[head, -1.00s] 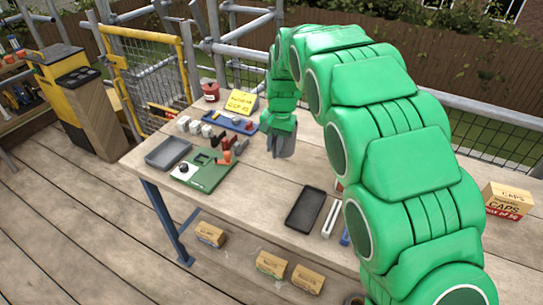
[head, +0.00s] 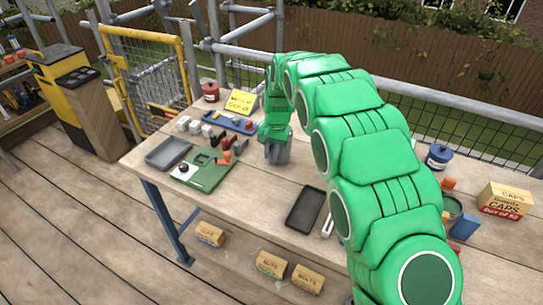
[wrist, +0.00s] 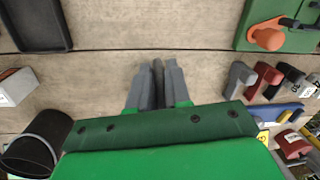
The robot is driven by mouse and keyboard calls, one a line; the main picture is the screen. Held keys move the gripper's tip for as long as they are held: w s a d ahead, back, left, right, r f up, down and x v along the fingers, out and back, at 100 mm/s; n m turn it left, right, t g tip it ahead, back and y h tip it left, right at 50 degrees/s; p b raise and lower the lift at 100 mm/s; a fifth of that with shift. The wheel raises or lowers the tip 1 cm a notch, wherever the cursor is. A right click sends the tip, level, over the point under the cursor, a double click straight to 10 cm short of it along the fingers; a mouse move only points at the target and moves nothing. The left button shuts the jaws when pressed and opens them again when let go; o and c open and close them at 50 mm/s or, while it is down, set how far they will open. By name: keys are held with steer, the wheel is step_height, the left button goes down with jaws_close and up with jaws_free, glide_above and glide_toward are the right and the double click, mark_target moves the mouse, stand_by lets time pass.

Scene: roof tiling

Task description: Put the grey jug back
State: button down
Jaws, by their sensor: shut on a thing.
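My gripper (head: 277,154) points down over the middle of the table, right of the green board. In the wrist view, my gripper's (wrist: 158,70) grey fingers are close together, with a narrow dark grey thing (wrist: 158,78) between them. Too little of it shows to tell whether it is the jug. An open-mouthed dark grey vessel (wrist: 36,140) is at the lower left of the wrist view, apart from the fingers and partly cut off by my gripper body. I cannot tell whether this is the grey jug; no handle shows.
The table (head: 240,185) is clear close around my gripper. A dark tray (head: 305,210), the green board (head: 207,178), a grey tray (head: 168,153) and a blue tray (head: 230,122) lie around it. A blue-lidded pot (head: 439,157) and caps box (head: 505,202) stand right. My arm hides the table's right-middle.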

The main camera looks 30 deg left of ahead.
steer(key=shift+f, duration=0.8)
steer(key=shift+f, duration=0.1)
steer(key=c, duration=1.1)
jaws_free()
steer(key=r, duration=0.8)
steer(key=d+r, duration=0.1)
steer(key=r, duration=0.3)
steer(key=shift+w+r, duration=0.1)
steer(key=shift+w, duration=0.2)
steer(key=shift+d, duration=0.1)
